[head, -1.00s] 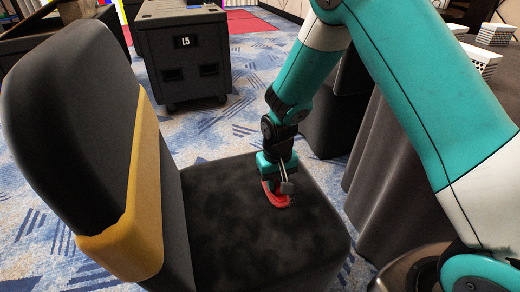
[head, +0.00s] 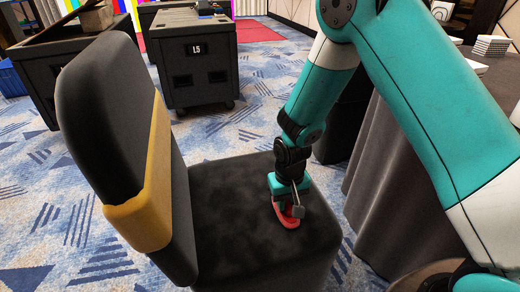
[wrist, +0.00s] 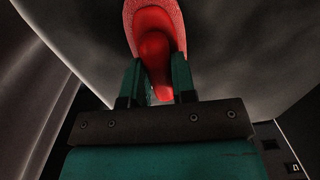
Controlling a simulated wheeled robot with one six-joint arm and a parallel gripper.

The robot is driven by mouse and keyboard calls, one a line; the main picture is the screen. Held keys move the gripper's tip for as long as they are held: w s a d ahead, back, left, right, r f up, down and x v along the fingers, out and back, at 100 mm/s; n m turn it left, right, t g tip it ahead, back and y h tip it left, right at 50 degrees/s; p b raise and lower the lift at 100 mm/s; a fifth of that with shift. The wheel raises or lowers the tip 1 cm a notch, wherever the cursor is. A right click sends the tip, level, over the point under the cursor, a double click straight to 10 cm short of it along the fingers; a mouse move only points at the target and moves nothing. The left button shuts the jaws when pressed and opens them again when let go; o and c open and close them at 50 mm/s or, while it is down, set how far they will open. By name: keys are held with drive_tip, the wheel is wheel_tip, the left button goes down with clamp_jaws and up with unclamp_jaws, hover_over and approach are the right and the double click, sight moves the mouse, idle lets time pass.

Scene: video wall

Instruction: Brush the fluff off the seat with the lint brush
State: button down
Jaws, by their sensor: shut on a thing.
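The seat (head: 235,226) is a dark chair cushion with greyish fluff patches (head: 240,208) spread over its top. The chair's back stands at the left with a mustard band (head: 143,205) around it. My gripper (head: 290,200) is over the right part of the seat, shut on the red lint brush (head: 288,214). The brush lies low at the seat's surface; whether it presses on it I cannot tell. In the wrist view the brush's red handle (wrist: 154,50) sits between the two fingers, with its wider head beyond, over the dark seat.
A draped table (head: 385,165) stands close on the right, with white stacks (head: 492,46) on it. Blue patterned carpet (head: 75,235) is open at the left.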

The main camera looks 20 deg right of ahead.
wheel_tip(320, 180, up, 2)
drive_tip(key=shift+s+r+p, duration=0.1)
drive_tip(key=shift+r+p, duration=0.05)
drive_tip(key=shift+p, duration=0.75)
wheel_tip(320, 180, up, 6)
drive_tip(key=p, duration=0.5)
drive_tip(key=shift+f, duration=0.25)
